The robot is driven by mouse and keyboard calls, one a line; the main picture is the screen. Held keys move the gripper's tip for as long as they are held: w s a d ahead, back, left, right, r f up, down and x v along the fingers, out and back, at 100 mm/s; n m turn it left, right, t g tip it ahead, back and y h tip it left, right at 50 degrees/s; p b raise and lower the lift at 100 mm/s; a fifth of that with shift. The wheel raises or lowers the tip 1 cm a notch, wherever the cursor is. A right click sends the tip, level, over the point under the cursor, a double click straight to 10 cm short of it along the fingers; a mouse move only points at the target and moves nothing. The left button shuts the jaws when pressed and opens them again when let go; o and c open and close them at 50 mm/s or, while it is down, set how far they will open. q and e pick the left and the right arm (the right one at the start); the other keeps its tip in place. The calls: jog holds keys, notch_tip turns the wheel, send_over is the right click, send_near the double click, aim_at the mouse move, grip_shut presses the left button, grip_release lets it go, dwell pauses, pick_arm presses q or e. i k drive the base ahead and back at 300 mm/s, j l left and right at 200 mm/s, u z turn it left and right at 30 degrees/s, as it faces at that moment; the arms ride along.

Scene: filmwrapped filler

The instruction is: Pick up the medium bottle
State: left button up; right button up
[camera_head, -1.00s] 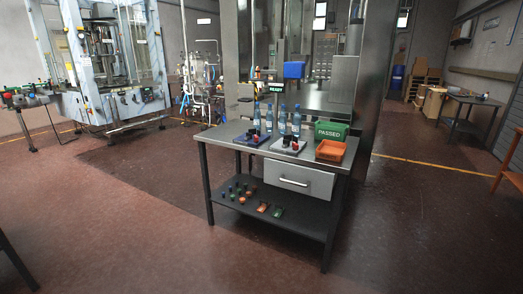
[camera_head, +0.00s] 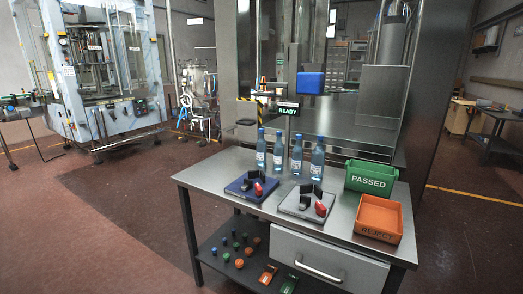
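Several blue bottles with white labels stand upright in a row near the back of the metal table (camera_head: 226,170). I make out a left bottle (camera_head: 261,150), a second bottle (camera_head: 278,153), a third bottle (camera_head: 296,156) and a right bottle (camera_head: 317,160). They look alike in shape, and I cannot tell which is the medium one. Neither of my grippers is in view.
A blue pad (camera_head: 240,190) and a grey pad (camera_head: 296,205) hold small black and red items. A green PASSED bin (camera_head: 370,179) and an orange REJECT bin (camera_head: 380,218) stand at the right. Small coloured parts lie on the lower shelf (camera_head: 215,252). A READY sign (camera_head: 288,111) stands behind the bottles.

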aim_at(260, 143)
jog(key=i+j+z, duration=0.1)
jog(key=z, duration=0.65)
jog(key=i+j+z, duration=0.2)
jog(key=j+z, duration=0.2)
jog(key=j, duration=0.2)
jog(key=i+j+z, duration=0.1)
jog(key=j+z, duration=0.25)
jog(key=j, duration=0.25)
jog(key=j+z, duration=0.4)
jog(key=j, duration=0.25)
